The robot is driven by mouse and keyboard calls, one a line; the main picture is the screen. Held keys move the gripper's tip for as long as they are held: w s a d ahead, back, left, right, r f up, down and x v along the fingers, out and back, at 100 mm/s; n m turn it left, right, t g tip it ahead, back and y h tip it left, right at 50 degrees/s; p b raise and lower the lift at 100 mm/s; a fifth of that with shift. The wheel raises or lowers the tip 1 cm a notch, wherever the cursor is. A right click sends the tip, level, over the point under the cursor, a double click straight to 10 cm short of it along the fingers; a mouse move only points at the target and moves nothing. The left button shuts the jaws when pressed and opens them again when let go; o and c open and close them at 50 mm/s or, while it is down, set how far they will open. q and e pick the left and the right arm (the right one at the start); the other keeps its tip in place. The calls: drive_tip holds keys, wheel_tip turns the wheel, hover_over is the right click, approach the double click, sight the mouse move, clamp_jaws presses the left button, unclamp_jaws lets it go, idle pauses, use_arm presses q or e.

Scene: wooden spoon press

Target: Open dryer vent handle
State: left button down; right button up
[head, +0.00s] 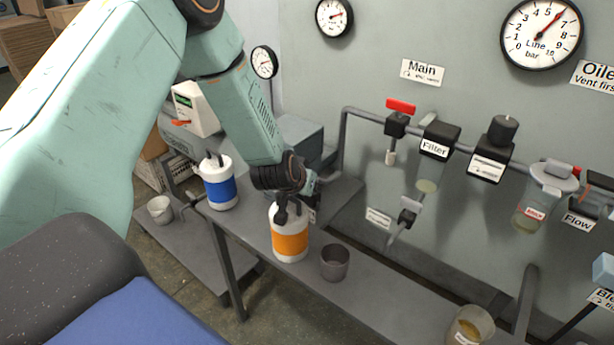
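No label readable as dryer vent shows, so I cannot tell which handle it is. A small valve with a grey handle (411,204) hangs on a slanted pipe below the filter block (439,139), next to a small blurred label (378,218). A red handle (401,105) sits on the pipe under the "Main" label. My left gripper (290,208) points down at the top of the white bottle with an orange band (290,241). It overlaps the bottle's top; whether it touches or grips it is unclear. My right gripper is out of view.
A blue-banded bottle (220,184), a grey cup (335,262) and a jar (470,327) stand on the grey bench (390,297). Another cup (160,209) sits lower left. Gauges and a pipe line the wall. A white box (194,108) with a red lever stands behind my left arm.

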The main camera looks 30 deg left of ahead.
use_arm(q)
drive_tip(key=shift+w+d+r+n+g+y+p, duration=0.1)
drive_tip(key=shift+d+n+g+y+p, duration=0.2)
drive_tip(key=shift+n+y+p, duration=0.55)
drive_tip(key=shift+w+d+f+n+g+y+p, duration=0.15)
drive_tip(key=shift+n+g+y+p, duration=0.3)
drive_tip(key=shift+n+p, duration=0.6)
drive_tip(key=shift+w+d+r+n+g+y+p, duration=0.15)
drive_tip(key=shift+n+g+y+p, duration=0.1)
drive_tip(key=shift+n+y+p, duration=0.7)
drive_tip(key=shift+n, duration=0.25)
drive_tip(key=c, duration=1.7)
unclamp_jaws()
drive_tip(key=shift+o, duration=0.2)
drive_tip(key=v, duration=1.1)
drive_tip(key=shift+s+r, duration=0.3)
